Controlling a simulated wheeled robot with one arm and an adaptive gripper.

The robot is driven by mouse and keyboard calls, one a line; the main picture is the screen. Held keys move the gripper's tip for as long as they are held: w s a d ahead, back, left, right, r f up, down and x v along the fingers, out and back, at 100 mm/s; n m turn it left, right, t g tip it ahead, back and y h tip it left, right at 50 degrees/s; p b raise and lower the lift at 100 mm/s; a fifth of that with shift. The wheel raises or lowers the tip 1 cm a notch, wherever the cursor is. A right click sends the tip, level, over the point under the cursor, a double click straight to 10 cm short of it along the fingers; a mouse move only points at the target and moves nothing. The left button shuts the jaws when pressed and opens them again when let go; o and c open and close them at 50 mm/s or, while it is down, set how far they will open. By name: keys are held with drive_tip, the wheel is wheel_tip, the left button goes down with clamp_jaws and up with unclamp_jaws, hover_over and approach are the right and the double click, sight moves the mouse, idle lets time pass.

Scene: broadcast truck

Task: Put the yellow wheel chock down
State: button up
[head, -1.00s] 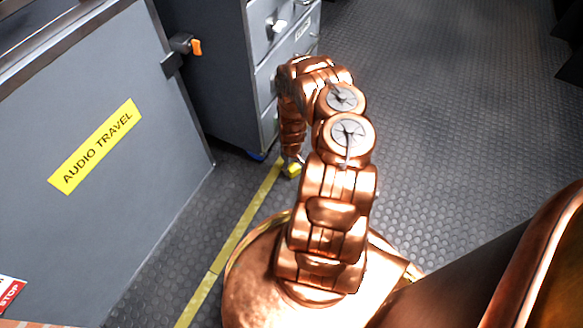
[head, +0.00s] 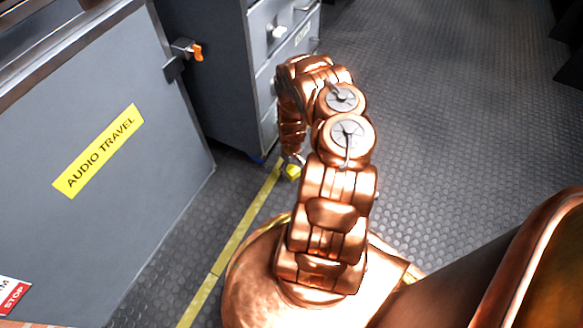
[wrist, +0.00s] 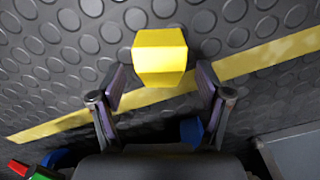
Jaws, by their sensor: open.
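The yellow wheel chock (wrist: 160,57) is a small bright yellow block in the wrist view, over the dark studded floor and the yellow floor stripe. My gripper (wrist: 160,82) is open, with one finger on each side of the chock's near end. Gaps show between the fingers and the chock. In the head view a small part of the chock (head: 292,172) shows below my arm, by the stripe. My gripper is mostly hidden there behind my own arm. I cannot tell for certain whether the chock rests flat on the floor.
A grey panel marked AUDIO TRAVEL (head: 100,150) stands at the left, with an orange-tipped latch (head: 196,52). A grey drawer cabinet (head: 232,90) stands behind my gripper. In the wrist view a blue piece (wrist: 192,131) lies near the right finger. The studded floor (head: 440,150) at the right is clear.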

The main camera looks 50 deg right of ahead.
sight(292, 169)
wheel_tip(292, 169, up, 10)
drive_tip(key=p, duration=0.6)
drive_tip(key=shift+p, duration=0.3)
